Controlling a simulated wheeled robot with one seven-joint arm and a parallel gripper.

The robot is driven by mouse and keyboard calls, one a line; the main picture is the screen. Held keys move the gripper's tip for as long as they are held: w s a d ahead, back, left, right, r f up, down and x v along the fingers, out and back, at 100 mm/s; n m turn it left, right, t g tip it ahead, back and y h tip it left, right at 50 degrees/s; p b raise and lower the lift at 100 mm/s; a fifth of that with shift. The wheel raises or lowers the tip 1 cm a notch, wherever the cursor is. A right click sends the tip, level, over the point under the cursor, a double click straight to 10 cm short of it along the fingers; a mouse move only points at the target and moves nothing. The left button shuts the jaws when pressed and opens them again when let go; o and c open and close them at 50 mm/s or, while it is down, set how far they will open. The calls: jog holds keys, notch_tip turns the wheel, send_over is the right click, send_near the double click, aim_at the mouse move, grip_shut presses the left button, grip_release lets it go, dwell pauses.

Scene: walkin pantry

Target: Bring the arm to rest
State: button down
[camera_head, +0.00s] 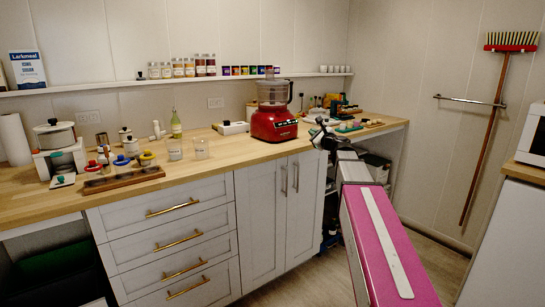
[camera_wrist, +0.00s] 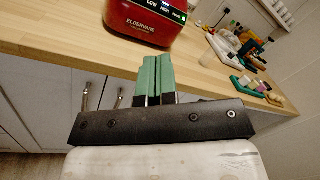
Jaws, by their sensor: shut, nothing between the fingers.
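My gripper (camera_wrist: 154,78) shows in the wrist view with its two green fingers together and nothing between them. It points toward the wooden counter edge below the red food processor (camera_wrist: 145,20). In the head view my arm reaches out from the lower right, and its dark end is near the counter front, right of the red food processor (camera_head: 274,112). The fingers are too small to make out clearly in the head view.
The wooden counter (camera_head: 225,150) holds jars, a pot (camera_head: 55,133), a wooden tray (camera_head: 124,180) and small items. White cabinets (camera_head: 262,215) stand below it. Floor shows between counter and right cabinet.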

jog(key=s+a+f+n+g+h, duration=0.1)
jog(key=s+a+f+n+g, duration=0.25)
jog(key=f, duration=0.55)
jog(key=s+f+n+g, duration=0.3)
jog(key=s+f+n, duration=0.25)
jog(key=f, duration=0.35)
jog(key=s+a+f+n+g+h, duration=0.1)
jog(key=s+a+f+n+g, duration=0.25)
jog(key=f, duration=0.55)
jog(key=s+d+f+n+g+h, duration=0.3)
jog(key=s+d+f+n, duration=0.1)
jog(key=s+f, duration=0.4)
jog(key=s+d+f+n+g+h, duration=0.3)
jog(key=s+f+n, duration=0.3)
jog(key=s, duration=0.7)
notch_tip(320, 180, down, 2)
jog(key=shift+s+d+h, duration=0.3)
jog(key=shift+d+h, duration=0.25)
jog(key=shift+h, duration=0.05)
